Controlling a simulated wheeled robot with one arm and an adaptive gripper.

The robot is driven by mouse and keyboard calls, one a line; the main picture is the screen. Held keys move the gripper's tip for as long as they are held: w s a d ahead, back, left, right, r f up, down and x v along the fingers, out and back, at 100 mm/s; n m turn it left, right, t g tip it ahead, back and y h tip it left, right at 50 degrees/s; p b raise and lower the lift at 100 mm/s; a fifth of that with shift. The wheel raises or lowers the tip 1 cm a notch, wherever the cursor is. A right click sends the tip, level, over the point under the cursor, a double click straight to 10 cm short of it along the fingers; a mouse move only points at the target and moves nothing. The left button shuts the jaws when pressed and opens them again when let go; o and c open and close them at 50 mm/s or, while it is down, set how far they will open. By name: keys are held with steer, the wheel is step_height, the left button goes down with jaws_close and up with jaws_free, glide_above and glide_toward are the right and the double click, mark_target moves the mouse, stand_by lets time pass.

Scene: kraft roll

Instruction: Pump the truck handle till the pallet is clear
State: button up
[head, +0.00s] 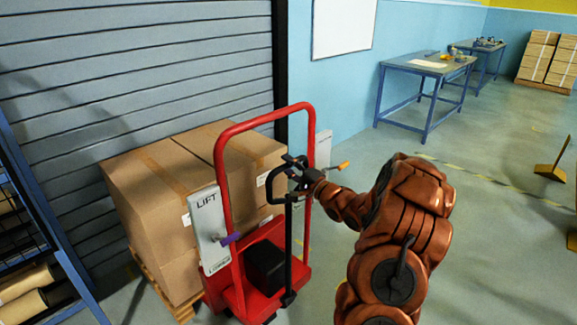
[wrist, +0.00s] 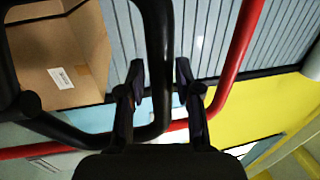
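The red pallet truck (head: 238,292) stands against a wooden pallet (head: 176,303) stacked with brown cartons (head: 150,195). Its black loop handle (head: 270,186) tops a thin upright shaft. My gripper (head: 290,166) is at the handle's right side. In the wrist view, one bar of the loop handle (wrist: 160,60) runs between the two fingers of my gripper (wrist: 160,72). The fingers are apart, with a narrow gap visible beside the bar. The pallet's underside is mostly hidden, so its clearance from the floor cannot be told.
A white LIFT panel (head: 209,230) with a purple lever (head: 230,239) is on the truck's left. An orange-tipped lever (head: 343,166) is on its right. A blue-framed rack (head: 45,215) stands at left. Workbenches (head: 428,64) stand behind; floor at right is mostly free.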

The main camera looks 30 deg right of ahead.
jaws_close()
stand_by(0.4)
